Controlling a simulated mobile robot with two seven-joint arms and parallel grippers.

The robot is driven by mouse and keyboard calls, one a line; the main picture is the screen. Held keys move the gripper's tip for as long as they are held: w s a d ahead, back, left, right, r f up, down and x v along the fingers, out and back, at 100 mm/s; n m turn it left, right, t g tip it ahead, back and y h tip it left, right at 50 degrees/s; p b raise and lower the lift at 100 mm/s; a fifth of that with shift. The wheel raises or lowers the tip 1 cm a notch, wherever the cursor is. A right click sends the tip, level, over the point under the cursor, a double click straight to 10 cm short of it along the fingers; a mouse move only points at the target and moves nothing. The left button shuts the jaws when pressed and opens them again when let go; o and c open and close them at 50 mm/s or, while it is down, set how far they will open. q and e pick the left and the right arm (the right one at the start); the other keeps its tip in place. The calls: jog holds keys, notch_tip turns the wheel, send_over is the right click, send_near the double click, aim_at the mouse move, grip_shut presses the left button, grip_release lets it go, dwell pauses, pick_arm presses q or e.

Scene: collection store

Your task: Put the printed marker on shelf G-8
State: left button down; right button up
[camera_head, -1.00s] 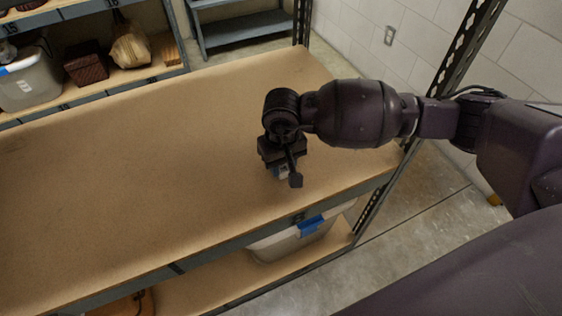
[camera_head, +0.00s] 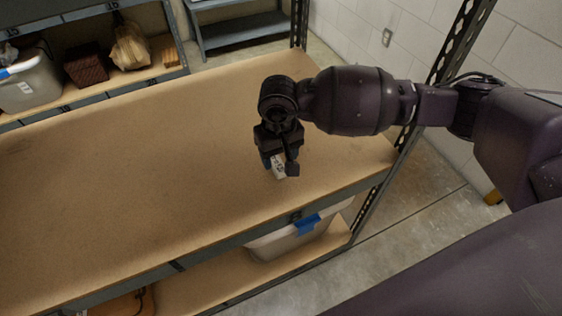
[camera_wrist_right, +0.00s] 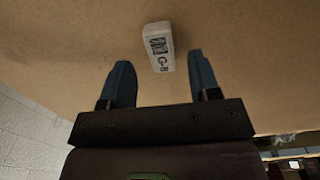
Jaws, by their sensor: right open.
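The printed marker (camera_head: 279,173) is a small white block with a dark printed pattern and the characters G-8. It rests on the brown shelf board (camera_head: 150,170), near the board's front right part. In the right wrist view the marker (camera_wrist_right: 159,47) lies just beyond and between the fingertips, with a gap on both sides. My right gripper (camera_head: 279,164) is open and points down over the marker; its two blue-grey fingers also show in the wrist view (camera_wrist_right: 160,65). The gripper partly covers the marker in the head view. My left gripper is not in view.
The board around the marker is bare. A perforated post (camera_head: 461,45) stands at the right. A bin with blue tape (camera_head: 307,225) is on the level below. Another shelf at the back left holds a bin (camera_head: 30,93), a dark woven box (camera_head: 87,67) and a pale bundle (camera_head: 130,47).

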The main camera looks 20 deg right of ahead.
aim_at(279, 167)
notch_tip(279, 167, up, 9)
jog(key=p, duration=0.2)
jog(key=shift+f, duration=0.2)
